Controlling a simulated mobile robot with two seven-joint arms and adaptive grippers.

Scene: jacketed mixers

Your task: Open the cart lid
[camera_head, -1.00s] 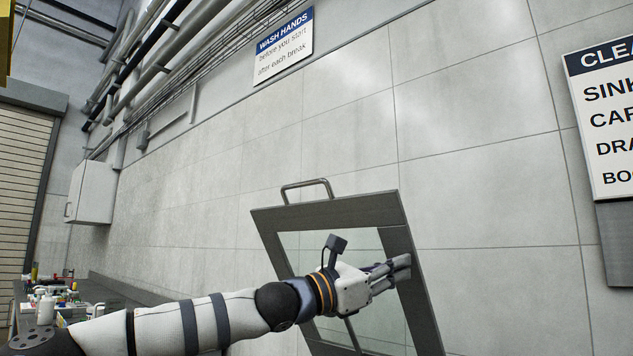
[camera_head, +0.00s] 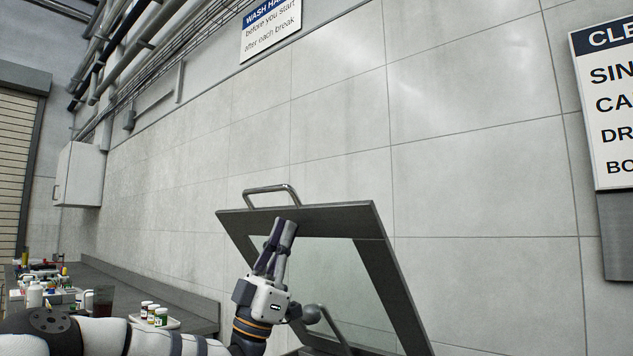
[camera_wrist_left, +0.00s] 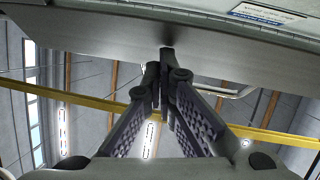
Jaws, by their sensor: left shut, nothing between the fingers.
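The cart lid (camera_head: 345,218) is a dark grey frame around a clear pane, standing raised and tilted in the head view. A bar handle (camera_head: 272,190) rises from its top edge. My left gripper (camera_head: 286,222) is shut and empty, its fingers pointing up over the lid's upper frame on the side facing me. In the left wrist view the shut fingertips (camera_wrist_left: 166,52) are at or very near a grey surface of the lid (camera_wrist_left: 90,35); I cannot tell if they touch. The cart body is out of sight below. My right gripper is not in view.
A counter (camera_head: 185,287) along the wall at left carries bottles, small jars on a tray (camera_head: 160,322) and other clutter. A tiled wall (camera_head: 470,150) stands behind the lid, with a cleaning sign (camera_head: 610,110) at right. Space right of the lid looks free.

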